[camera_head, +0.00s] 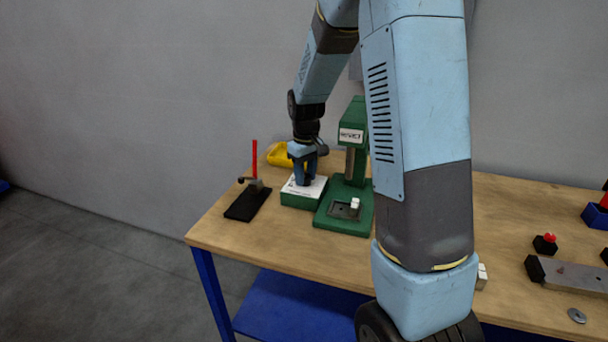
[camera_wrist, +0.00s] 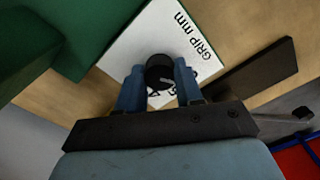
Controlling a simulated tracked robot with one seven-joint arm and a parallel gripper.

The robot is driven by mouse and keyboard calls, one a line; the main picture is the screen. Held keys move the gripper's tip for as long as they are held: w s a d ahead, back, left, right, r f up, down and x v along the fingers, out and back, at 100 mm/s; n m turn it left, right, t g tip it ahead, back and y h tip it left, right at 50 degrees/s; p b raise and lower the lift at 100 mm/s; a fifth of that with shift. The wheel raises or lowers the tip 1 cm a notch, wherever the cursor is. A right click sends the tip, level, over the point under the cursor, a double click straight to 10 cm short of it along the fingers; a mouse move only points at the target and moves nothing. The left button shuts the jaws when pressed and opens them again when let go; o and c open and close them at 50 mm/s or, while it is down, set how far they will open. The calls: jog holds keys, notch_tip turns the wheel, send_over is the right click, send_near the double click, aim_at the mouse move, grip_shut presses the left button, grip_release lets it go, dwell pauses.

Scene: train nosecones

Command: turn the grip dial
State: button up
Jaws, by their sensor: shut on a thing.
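The grip dial is a round black knob (camera_wrist: 159,74) on a white plate (camera_wrist: 135,45) marked "GRIP mm" in the wrist view. The plate tops a low green box (camera_head: 299,200) on the table in the head view. My gripper (camera_wrist: 158,78) points down over the plate with its two blue fingers on either side of the knob, shut on it. In the head view my gripper (camera_head: 305,180) hides the knob. Part of the plate's numbers is hidden by the fingers.
A green press (camera_head: 355,150) with a small white block (camera_head: 354,203) stands right of the box. A black base with a red lever (camera_head: 254,160) stands left, and a yellow object (camera_head: 277,154) behind. Several parts lie at the table's right; my arm covers its middle.

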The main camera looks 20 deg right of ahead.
aim_at(306, 176)
jog(key=o, duration=1)
jog(key=shift+o, duration=0.2)
jog(key=shift+r, duration=0.1)
notch_tip(306, 176, up, 13)
jog(key=shift+r, duration=0.2)
